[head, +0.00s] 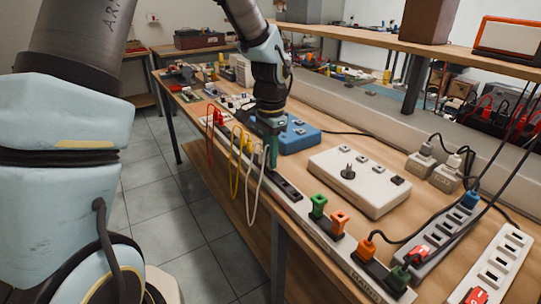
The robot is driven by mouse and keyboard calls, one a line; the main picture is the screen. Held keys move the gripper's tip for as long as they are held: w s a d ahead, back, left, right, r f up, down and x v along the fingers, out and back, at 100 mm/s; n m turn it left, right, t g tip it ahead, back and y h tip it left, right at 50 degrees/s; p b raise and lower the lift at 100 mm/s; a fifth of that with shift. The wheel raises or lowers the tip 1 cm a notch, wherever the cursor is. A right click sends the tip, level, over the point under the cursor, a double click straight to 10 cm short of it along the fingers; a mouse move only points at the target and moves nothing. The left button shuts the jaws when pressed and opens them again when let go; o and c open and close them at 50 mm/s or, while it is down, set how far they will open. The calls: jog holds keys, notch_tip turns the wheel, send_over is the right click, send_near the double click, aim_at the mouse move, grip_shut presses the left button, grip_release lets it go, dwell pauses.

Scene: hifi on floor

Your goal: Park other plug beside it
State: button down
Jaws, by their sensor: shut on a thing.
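My gripper (271,150) points down over the long grey rail (300,207) along the table's front edge. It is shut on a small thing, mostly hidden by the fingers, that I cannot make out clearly. A green plug (318,206) and an orange plug (340,221) stand upright in the rail, to the right of my gripper. Further right are an orange plug with a black cable (367,248) and a dark green plug (398,277). A white lead (250,205) hangs in a loop just left of my gripper, with a yellow lead (232,175) and red lead (208,125) beyond.
A white socket box (365,165) with a black knob stands on the table to the right. Power strips (500,262) and black cables crowd the right end. A shelf (370,38) runs above the back.

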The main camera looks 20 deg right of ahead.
jog(key=shift+f+b, duration=0.35)
jog(key=shift+f, duration=0.35)
dwell(0.6)
jog(key=c, duration=0.7)
grip_release()
notch_tip(320, 180, up, 10)
jog(key=shift+r+b, duration=0.2)
jog(key=shift+b, duration=0.4)
notch_tip(320, 180, up, 6)
jog(key=p, duration=0.4)
jog(key=shift+f+p, duration=0.25)
jog(key=shift+p, duration=0.05)
